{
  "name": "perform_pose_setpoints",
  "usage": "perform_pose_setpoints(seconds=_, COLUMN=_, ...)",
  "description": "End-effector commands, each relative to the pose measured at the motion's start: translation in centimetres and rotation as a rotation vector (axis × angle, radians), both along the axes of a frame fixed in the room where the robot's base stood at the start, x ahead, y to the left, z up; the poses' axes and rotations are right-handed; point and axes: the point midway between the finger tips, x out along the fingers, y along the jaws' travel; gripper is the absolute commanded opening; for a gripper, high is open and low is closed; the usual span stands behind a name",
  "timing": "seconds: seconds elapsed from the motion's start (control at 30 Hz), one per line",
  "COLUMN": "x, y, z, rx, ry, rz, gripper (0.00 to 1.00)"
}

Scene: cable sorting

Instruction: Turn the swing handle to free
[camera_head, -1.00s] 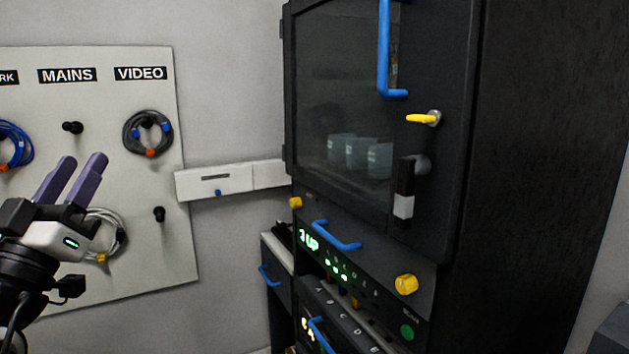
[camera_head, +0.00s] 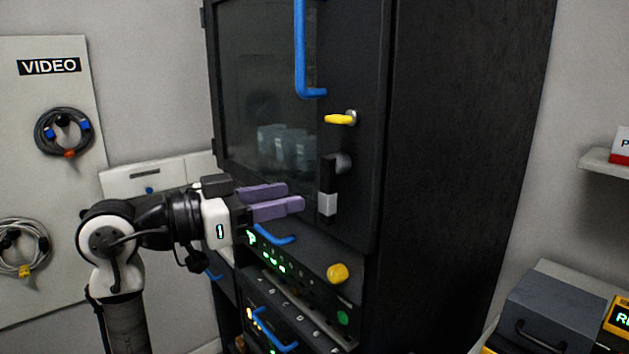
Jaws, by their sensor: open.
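The swing handle (camera_head: 328,190) is on the right side of the dark cabinet door (camera_head: 350,60). It is a black bar with a pale grey lower end, hanging straight down from a round grey pivot. A yellow lever (camera_head: 339,119) sits above it on the same door. My gripper (camera_head: 295,197) is left of the swing handle in the picture, fingers pointing right, at about the height of its lower half. The two purple fingers are apart and hold nothing. No contact with the handle is visible; the depth gap is hard to tell.
A long blue door handle (camera_head: 300,50) is above. A blue drawer handle (camera_head: 276,236) and a yellow knob (camera_head: 338,273) are below, near my gripper. A grey box (camera_head: 550,315) stands at the lower right. Cables hang on the left board (camera_head: 45,190).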

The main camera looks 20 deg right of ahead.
Motion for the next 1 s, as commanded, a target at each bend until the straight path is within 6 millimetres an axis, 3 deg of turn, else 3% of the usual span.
perform_pose_setpoints(seconds=0.1, x=0.3, y=-2.4, z=0.3, rx=0.0, ry=0.002, rz=-0.002, gripper=0.41)
perform_pose_setpoints(seconds=0.3, x=0.8, y=-5.1, z=0.1, rx=0.0, ry=0.0, rz=0.0, gripper=0.41)
perform_pose_setpoints(seconds=0.73, x=0.9, y=-6.0, z=0.0, rx=-0.001, ry=-0.001, rz=0.001, gripper=0.41)
perform_pose_setpoints(seconds=1.0, x=0.9, y=-6.0, z=0.0, rx=-0.001, ry=-0.001, rz=0.001, gripper=0.06)
